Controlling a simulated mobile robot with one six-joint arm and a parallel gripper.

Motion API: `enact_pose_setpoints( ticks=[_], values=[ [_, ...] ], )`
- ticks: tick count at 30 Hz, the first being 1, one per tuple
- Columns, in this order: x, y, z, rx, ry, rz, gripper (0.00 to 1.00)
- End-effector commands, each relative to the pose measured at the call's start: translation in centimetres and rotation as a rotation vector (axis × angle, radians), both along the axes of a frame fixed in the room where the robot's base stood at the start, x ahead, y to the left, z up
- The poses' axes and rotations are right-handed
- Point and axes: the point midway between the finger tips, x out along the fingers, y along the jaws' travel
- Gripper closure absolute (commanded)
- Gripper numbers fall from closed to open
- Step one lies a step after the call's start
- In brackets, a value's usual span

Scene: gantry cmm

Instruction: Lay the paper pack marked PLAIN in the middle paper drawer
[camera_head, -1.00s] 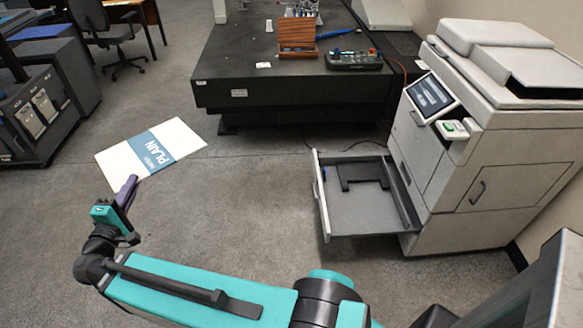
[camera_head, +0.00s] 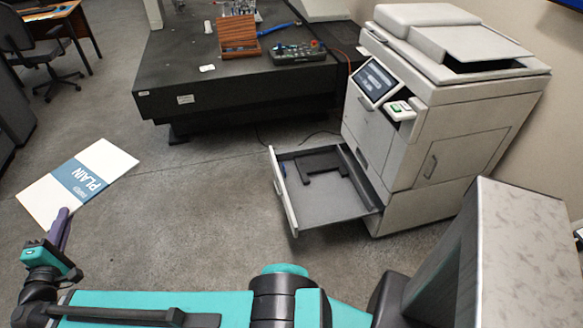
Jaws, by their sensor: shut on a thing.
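The paper pack marked PLAIN (camera_head: 106,157) is white with a blue band across its middle. It is at the left of the head view, held up in the air over the floor. My gripper (camera_head: 62,225) is shut on its near edge; the purple fingers overlap the pack there. The open paper drawer (camera_head: 327,212) sticks out to the left from the front of the printer (camera_head: 430,125). Its grey floor is bare of paper, with a dark guide plate (camera_head: 322,167) toward the back. The pack is well to the left of the drawer, apart from it.
A black measuring table (camera_head: 190,80) stands behind, with a wooden box (camera_head: 238,38) and a control pad (camera_head: 297,52) on it. A pale speckled panel (camera_head: 490,260) stands at the lower right. The floor between pack and drawer is clear.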

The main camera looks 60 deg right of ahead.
Motion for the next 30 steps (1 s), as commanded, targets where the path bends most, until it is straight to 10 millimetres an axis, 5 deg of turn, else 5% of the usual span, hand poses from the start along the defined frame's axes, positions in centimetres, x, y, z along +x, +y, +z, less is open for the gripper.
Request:
enact_pose_setpoints(
  ticks=[8,30],
  values=[
    [1.8,-4.8,-3.8,0.001,0.015,-0.053,1.0],
    [4.6,-26.0,-16.1,0.02,0.079,-0.246,1.0]
  ],
)
